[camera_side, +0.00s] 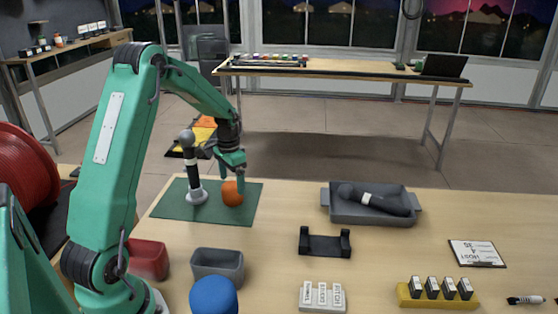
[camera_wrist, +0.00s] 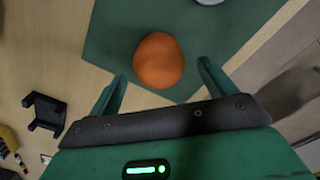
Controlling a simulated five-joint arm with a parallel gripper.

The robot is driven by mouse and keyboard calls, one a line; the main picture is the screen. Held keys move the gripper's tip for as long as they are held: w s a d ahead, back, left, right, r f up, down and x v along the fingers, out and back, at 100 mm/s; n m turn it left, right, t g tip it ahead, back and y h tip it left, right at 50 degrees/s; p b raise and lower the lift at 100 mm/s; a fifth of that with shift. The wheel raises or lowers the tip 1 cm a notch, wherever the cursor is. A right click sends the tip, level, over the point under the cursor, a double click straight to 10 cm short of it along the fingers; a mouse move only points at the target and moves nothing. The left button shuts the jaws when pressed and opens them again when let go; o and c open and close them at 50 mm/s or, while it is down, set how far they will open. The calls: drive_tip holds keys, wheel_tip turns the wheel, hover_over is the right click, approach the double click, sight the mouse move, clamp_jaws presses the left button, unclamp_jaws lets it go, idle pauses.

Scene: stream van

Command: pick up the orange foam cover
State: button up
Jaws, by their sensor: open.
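The orange foam cover (camera_side: 232,193) is a round ball shape on the green mat (camera_side: 170,208), right of an upright microphone. In the wrist view the orange foam cover (camera_wrist: 158,61) lies just beyond the fingertips, centred between them. My gripper (camera_side: 233,176) is directly above and around the cover's top in the side view, fingers pointing down. In the wrist view my gripper (camera_wrist: 163,75) has its two green fingers spread apart with nothing held between them. Whether a finger touches the cover I cannot tell.
A microphone (camera_side: 193,170) stands upright in a pale base close left of the cover. A grey tray (camera_side: 334,213) holds another dark microphone. A black cradle (camera_side: 324,243), a grey bin (camera_side: 217,268), a red bin (camera_side: 148,260) and a blue round thing (camera_side: 213,296) stand nearer. The wood between mat and tray is clear.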

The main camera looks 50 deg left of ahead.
sight(233, 184)
drive_tip(key=shift+f, duration=2.45)
drive_tip(key=c, duration=1)
drive_tip(key=shift+r, duration=0.15)
drive_tip(key=shift+r, duration=0.55)
drive_tip(key=r, duration=0.1)
drive_tip(key=d+r, duration=0.1)
drive_tip(key=r, duration=0.1)
drive_tip(key=shift+r, duration=0.1)
drive_tip(key=d+r, duration=0.2)
drive_tip(key=d, duration=0.1)
drive_tip(key=d+r, duration=0.2)
drive_tip(key=d, duration=0.2)
drive_tip(key=d+r, duration=0.2)
drive_tip(key=d, duration=0.1)
drive_tip(key=shift+d+r, duration=0.2)
drive_tip(key=shift+d, duration=0.2)
drive_tip(key=shift+w, duration=0.1)
